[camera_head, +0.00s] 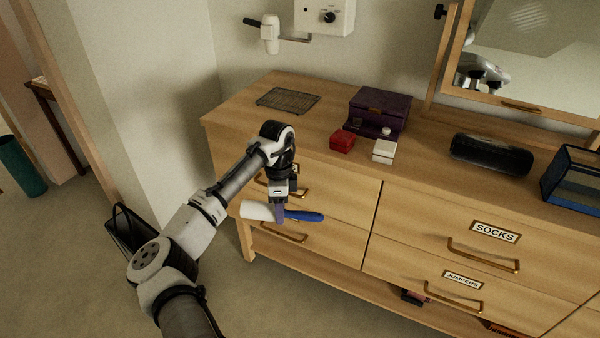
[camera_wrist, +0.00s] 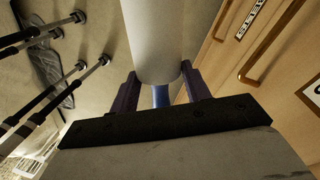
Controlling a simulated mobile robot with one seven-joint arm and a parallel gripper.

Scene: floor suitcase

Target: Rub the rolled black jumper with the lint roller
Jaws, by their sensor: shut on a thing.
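The lint roller has a white roll (camera_head: 257,211) and a blue handle (camera_head: 306,215). My gripper (camera_head: 280,212) is shut on the lint roller and holds it in the air in front of the dresser's left drawers. In the wrist view the white roll (camera_wrist: 153,40) and part of the blue handle (camera_wrist: 161,97) show between the fingers of my gripper (camera_wrist: 160,88). A black rolled bundle (camera_head: 490,155), which looks like the rolled black jumper, lies on the dresser top at the right. The lint roller is well apart from it.
The wooden dresser top (camera_head: 240,115) also bears a wire rack (camera_head: 288,100), a purple box (camera_head: 378,112), a red box (camera_head: 342,141), a white box (camera_head: 384,151) and a blue-edged case (camera_head: 574,178). A mirror (camera_head: 535,45) stands behind. The top's front strip looks clear.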

